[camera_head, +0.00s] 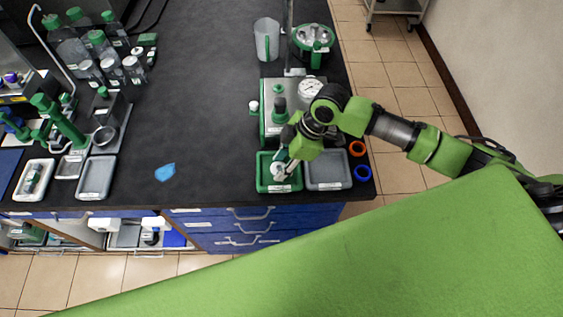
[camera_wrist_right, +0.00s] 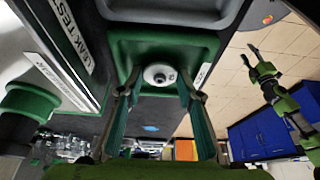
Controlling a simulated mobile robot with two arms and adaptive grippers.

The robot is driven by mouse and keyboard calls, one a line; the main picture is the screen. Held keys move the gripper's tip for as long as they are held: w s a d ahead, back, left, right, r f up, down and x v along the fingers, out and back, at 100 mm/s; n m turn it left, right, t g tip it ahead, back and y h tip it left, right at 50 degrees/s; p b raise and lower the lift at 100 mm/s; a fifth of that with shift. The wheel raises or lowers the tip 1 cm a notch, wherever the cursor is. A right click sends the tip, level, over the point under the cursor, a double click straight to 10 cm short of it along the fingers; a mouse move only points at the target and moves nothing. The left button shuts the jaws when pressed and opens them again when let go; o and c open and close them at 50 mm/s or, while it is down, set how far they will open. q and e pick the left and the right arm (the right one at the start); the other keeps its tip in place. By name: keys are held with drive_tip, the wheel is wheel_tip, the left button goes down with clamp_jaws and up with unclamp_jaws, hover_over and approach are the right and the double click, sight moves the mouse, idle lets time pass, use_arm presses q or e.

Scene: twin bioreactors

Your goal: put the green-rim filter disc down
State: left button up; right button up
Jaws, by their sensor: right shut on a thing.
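The filter disc, a white round piece with a grey centre, shows in the head view (camera_head: 280,172) and in the wrist view (camera_wrist_right: 160,75). Its green rim cannot be made out against the green tray. My right gripper (camera_head: 284,163) is shut on the disc, with a finger on either side of it in the wrist view (camera_wrist_right: 160,88). The disc is over the green tray (camera_head: 264,186) at the bench's front edge; I cannot tell whether it touches the tray floor. My left gripper (camera_wrist_right: 251,56) shows only in the wrist view, empty, its fingers apart.
A grey tray (camera_head: 328,172) stands right beside the green one. Behind them is a device with a gauge (camera_head: 310,87). An orange ring (camera_head: 357,149) and a blue ring (camera_head: 363,172) lie at the right edge. The bench (camera_head: 195,110) is mostly clear in the middle, with a blue piece (camera_head: 165,172).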

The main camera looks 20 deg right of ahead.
drive_tip(key=o, duration=0.5)
drive_tip(key=shift+f, duration=0.1)
drive_tip(key=shift+o, duration=0.2)
drive_tip(key=b+v, duration=0.1)
drive_tip(key=v, duration=1.1)
drive_tip(key=shift+b, duration=0.3)
drive_tip(key=shift+a, duration=0.1)
